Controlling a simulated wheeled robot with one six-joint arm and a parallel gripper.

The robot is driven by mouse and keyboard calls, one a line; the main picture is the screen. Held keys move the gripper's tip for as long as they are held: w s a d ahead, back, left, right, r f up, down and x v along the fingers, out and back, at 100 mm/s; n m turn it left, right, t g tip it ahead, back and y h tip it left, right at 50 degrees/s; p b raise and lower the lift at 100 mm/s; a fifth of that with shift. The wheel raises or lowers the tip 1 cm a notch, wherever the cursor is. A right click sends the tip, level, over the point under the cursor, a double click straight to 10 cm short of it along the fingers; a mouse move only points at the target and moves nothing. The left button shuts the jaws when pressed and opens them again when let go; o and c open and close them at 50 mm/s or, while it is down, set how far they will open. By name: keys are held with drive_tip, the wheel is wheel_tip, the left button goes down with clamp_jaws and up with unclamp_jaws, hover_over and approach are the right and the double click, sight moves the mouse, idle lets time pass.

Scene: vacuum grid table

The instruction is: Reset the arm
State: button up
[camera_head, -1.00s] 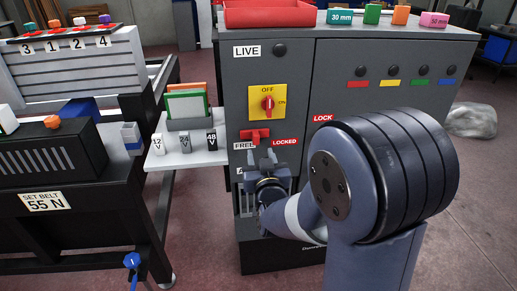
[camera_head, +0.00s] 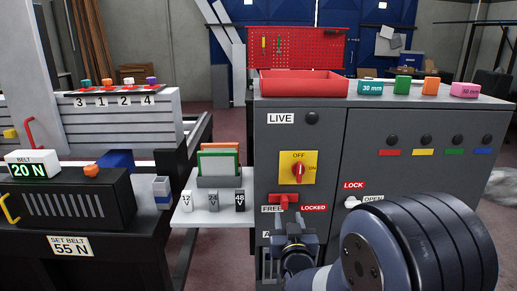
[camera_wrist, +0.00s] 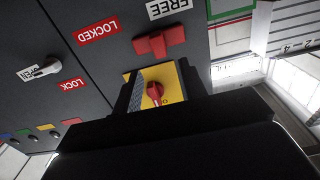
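My arm reaches from the lower right of the head view toward the grey cabinet (camera_head: 330,140). My gripper (camera_head: 291,232) points up just below the red handle (camera_head: 285,200) between the FREE and LOCKED labels. Its two fingers look apart with nothing between them. In the wrist view, dark finger shapes stand on either side of the yellow plate with the red rotary switch (camera_wrist: 154,91). The red handle (camera_wrist: 158,44) appears beyond the fingers there. I cannot tell whether the gripper touches the cabinet. The switch also shows in the head view (camera_head: 298,168), its pointer near vertical.
A small white shelf (camera_head: 185,215) with voltage blocks and upright cards juts out left of my gripper. The belt machine (camera_head: 75,205) reads 20 N above a SET BELT 55 N label. A red tray (camera_head: 303,84) and coloured blocks sit on the cabinet top.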

sight(285, 203)
drive_tip(key=w+p, duration=0.1)
drive_tip(key=w, duration=0.6)
drive_tip(key=shift+d+p, duration=0.4)
drive_tip(key=shift+d, duration=0.25)
